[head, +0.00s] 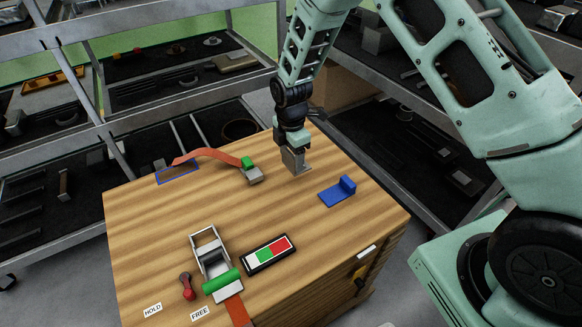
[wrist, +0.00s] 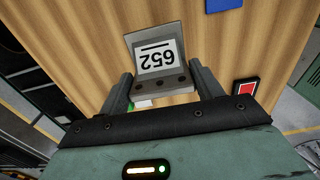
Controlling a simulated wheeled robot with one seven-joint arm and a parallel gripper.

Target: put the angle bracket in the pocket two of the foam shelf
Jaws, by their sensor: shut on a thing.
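My gripper (head: 289,146) points down over the far part of the wooden bench top. It is shut on a grey angle bracket (head: 296,161), low over the wood; I cannot tell if the bracket touches it. In the wrist view the angle bracket (wrist: 143,39) sits between the two fingers (wrist: 162,80), with a white label reading 652, upside down in the picture, and dark holes along its near flange. Black foam shelves with cut-outs show behind the bench, such as the foam shelf (head: 150,88) at upper left. I cannot read any pocket number.
On the wooden bench (head: 140,235) lie a blue bracket (head: 338,192) right of my gripper, an orange strap (head: 212,154) with a buckle, a ratchet buckle (head: 210,255), a red-handled lever (head: 187,286) and a red-green-white panel (head: 268,254). Rack posts stand around the bench.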

